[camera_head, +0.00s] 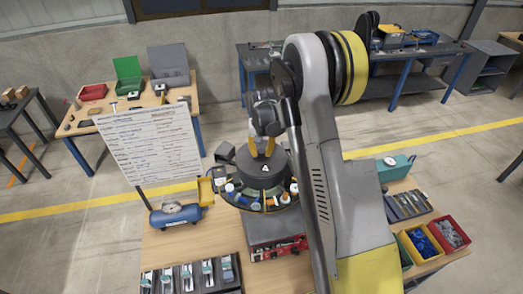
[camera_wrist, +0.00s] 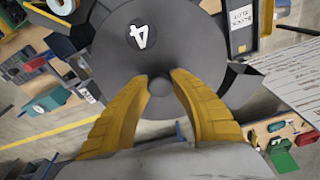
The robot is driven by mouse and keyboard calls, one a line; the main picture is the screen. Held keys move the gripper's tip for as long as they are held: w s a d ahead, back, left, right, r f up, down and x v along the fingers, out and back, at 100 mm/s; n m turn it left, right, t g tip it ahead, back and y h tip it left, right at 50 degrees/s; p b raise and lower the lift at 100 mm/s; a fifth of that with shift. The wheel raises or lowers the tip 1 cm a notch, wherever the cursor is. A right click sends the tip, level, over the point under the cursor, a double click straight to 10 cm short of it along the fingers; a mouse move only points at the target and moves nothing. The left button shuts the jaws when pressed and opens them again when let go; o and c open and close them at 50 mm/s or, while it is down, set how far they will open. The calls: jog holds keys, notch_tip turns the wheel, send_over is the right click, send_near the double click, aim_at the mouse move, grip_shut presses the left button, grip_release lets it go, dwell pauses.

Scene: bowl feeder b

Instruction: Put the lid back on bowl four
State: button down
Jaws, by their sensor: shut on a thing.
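A dark round lid (camera_head: 250,165) with a white number 4 label shows at the middle of the near bench. My gripper (camera_head: 262,148) is above it, yellow fingers pointing down. In the wrist view the fingers (camera_wrist: 160,85) are shut on the small knob at the middle of the lid (camera_wrist: 185,45). Below the lid in the head view is a round greenish bowl body (camera_head: 262,185). I cannot tell whether the lid rests on it or hangs just above. The lid hides the bowl's opening.
A round dark tray (camera_head: 243,202) with small bottles and parts surrounds the bowl. A written board (camera_head: 150,145) and a blue tank (camera_head: 175,215) stand left. Clamps (camera_head: 190,278) line the front.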

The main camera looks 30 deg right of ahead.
jog(key=shift+f, duration=0.25)
jog(key=shift+f+b, duration=0.15)
jog(key=shift+b, duration=0.2)
jog(key=c, duration=1.2)
grip_release()
jog(key=shift+o, duration=0.2)
